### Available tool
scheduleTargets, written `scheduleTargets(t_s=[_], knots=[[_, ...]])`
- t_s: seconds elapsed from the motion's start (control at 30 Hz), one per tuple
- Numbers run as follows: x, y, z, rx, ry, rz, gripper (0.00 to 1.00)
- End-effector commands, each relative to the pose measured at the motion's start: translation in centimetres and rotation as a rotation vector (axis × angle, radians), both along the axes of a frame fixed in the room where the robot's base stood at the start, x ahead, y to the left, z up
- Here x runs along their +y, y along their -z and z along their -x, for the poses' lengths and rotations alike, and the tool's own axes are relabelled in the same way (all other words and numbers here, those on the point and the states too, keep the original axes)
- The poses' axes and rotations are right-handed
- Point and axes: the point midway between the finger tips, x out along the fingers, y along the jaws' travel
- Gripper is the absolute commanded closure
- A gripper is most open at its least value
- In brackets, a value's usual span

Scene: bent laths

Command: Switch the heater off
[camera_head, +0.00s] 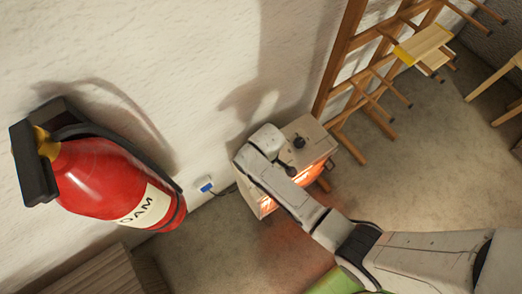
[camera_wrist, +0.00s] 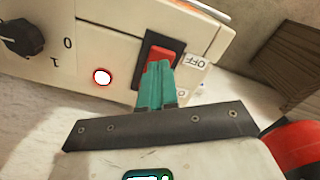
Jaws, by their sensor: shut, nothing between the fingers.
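The heater (camera_head: 305,132) is a beige box on the floor against the wall, with an orange glow at its front; my arm partly covers it. In the wrist view its panel (camera_wrist: 100,25) carries a red rocker switch (camera_wrist: 165,55) in a dark frame, with an OFF label (camera_wrist: 192,62) beside it. A round light (camera_wrist: 102,77) with a red rim looks lit. My gripper (camera_wrist: 159,66) is shut and empty, its teal fingertips over the lower part of the red switch. I cannot tell whether they touch it. In the head view the fingers are hidden.
A black knob (camera_wrist: 22,37) is on the same panel. A red fire extinguisher (camera_head: 105,185) hangs on the wall at left. A blue-and-white plug (camera_head: 205,184) sits by the wall near the heater. A wooden rack (camera_head: 370,75) leans at right.

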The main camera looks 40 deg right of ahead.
Motion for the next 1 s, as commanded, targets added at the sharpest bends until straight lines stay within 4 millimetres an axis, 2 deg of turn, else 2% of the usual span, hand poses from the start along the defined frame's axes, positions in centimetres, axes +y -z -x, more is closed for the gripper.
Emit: scheduleTargets(t_s=[1.0], knots=[[0.0,1.1,0.0,0.0,0.0,0.0,1.0]])
